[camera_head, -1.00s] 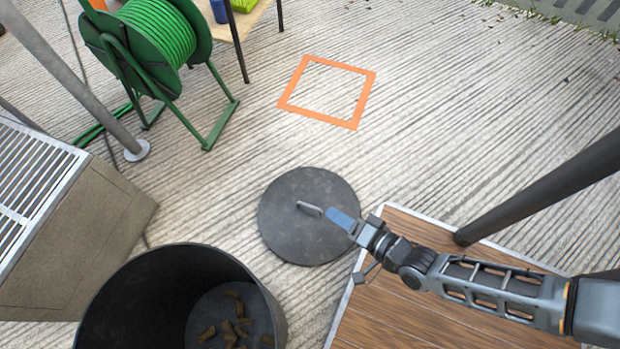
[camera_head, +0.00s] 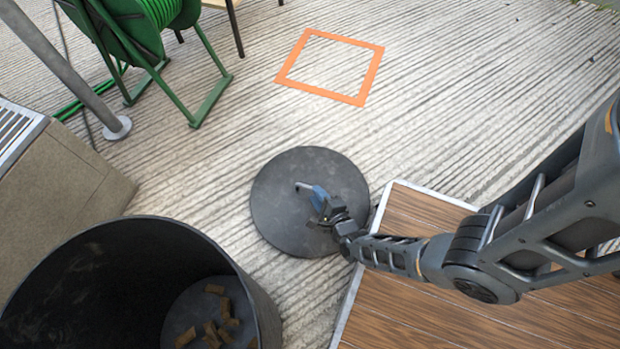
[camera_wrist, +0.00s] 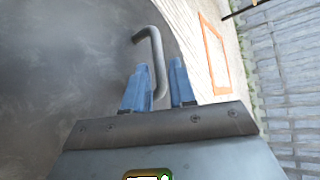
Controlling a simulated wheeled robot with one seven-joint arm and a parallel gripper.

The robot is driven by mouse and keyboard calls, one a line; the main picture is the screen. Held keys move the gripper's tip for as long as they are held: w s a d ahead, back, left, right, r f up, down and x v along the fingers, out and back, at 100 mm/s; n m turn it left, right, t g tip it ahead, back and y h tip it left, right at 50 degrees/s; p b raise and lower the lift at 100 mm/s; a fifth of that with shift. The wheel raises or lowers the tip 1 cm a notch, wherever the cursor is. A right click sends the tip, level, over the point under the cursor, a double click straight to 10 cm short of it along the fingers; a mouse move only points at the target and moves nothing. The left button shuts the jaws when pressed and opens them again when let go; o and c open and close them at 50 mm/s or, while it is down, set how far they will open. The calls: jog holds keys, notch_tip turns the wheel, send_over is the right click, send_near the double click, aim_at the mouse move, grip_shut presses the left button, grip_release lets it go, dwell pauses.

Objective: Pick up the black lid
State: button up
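The round black lid (camera_head: 277,215) lies flat on the ribbed concrete, its bar handle (camera_wrist: 157,50) standing up from the middle. In the wrist view the dark lid (camera_wrist: 70,70) fills the left side. My gripper (camera_head: 314,192) is over the lid at the handle. In the wrist view my gripper (camera_wrist: 156,72) has its two blue fingers apart, with the handle between them. A gap shows beside the handle, so the fingers are not shut on it. In the head view my wrist hides part of the lid and handle.
A black bin (camera_head: 262,300) with several brown pieces inside stands at lower left. A wooden platform (camera_head: 400,315) with a pale edge is at lower right. An orange square outline (camera_head: 369,85) is on the open concrete beyond. A green hose reel (camera_head: 197,85) stands upper left.

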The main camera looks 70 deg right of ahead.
aim_at(310, 187)
jog(key=b+x, duration=0.1)
jog(key=x, duration=0.2)
jog(key=shift+w+f+b, duration=0.3)
jog(key=shift+w+b, duration=0.05)
jog(key=shift+b, duration=0.05)
jog(key=shift+w+d+f, duration=0.15)
jog(key=shift+w+d, duration=0.25)
jog(key=shift+w, duration=0.1)
grip_shut()
dwell(0.7)
